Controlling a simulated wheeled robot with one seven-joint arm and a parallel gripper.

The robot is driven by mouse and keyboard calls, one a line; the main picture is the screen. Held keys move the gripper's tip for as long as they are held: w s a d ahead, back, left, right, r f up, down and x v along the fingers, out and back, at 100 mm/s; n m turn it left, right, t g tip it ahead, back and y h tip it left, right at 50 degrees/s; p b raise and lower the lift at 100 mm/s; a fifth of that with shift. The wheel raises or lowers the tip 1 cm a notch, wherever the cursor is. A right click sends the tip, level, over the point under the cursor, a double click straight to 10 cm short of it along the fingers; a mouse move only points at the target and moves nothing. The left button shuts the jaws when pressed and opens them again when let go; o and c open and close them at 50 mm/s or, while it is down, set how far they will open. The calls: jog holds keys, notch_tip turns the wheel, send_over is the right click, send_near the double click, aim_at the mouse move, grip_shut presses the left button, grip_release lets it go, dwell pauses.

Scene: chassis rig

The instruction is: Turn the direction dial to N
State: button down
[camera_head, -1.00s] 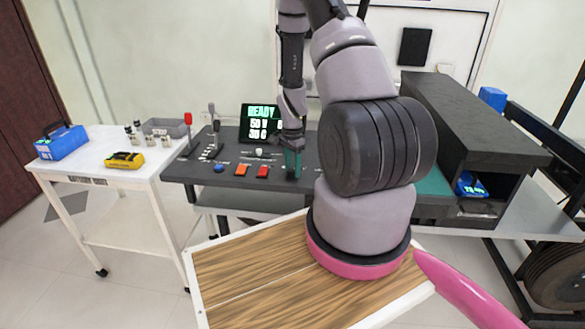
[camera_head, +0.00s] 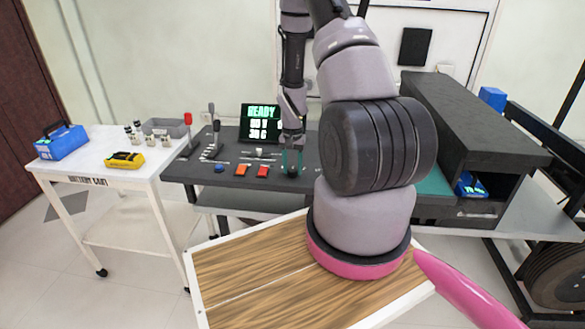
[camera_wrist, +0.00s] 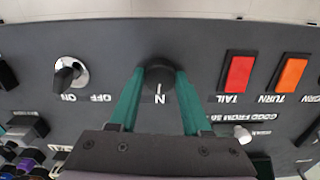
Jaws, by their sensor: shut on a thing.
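The direction dial (camera_wrist: 159,74) is a round black knob on the dark console panel in the wrist view. The white letter N (camera_wrist: 160,99) shows upside down beside it, with a short pale mark between the letter and the knob. My gripper (camera_wrist: 160,78) has its two green fingers on either side of the dial, shut on it. In the head view my gripper (camera_head: 292,163) reaches down to the console (camera_head: 325,158), and its fingers largely hide the dial.
Red (camera_wrist: 238,73) and orange (camera_wrist: 291,74) buttons sit to one side of the dial, and an ON/OFF switch (camera_wrist: 69,74) to the other. Levers (camera_head: 188,124) and a READY screen (camera_head: 261,123) stand on the console. A white cart (camera_head: 90,161) is at left.

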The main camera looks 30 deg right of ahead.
aim_at(292, 169)
jog(key=shift+n, duration=0.5)
jog(key=shift+c, duration=1.8)
grip_release()
jog(key=shift+r, duration=0.1)
notch_tip(292, 169, up, 11)
jog(key=shift+f, duration=0.2)
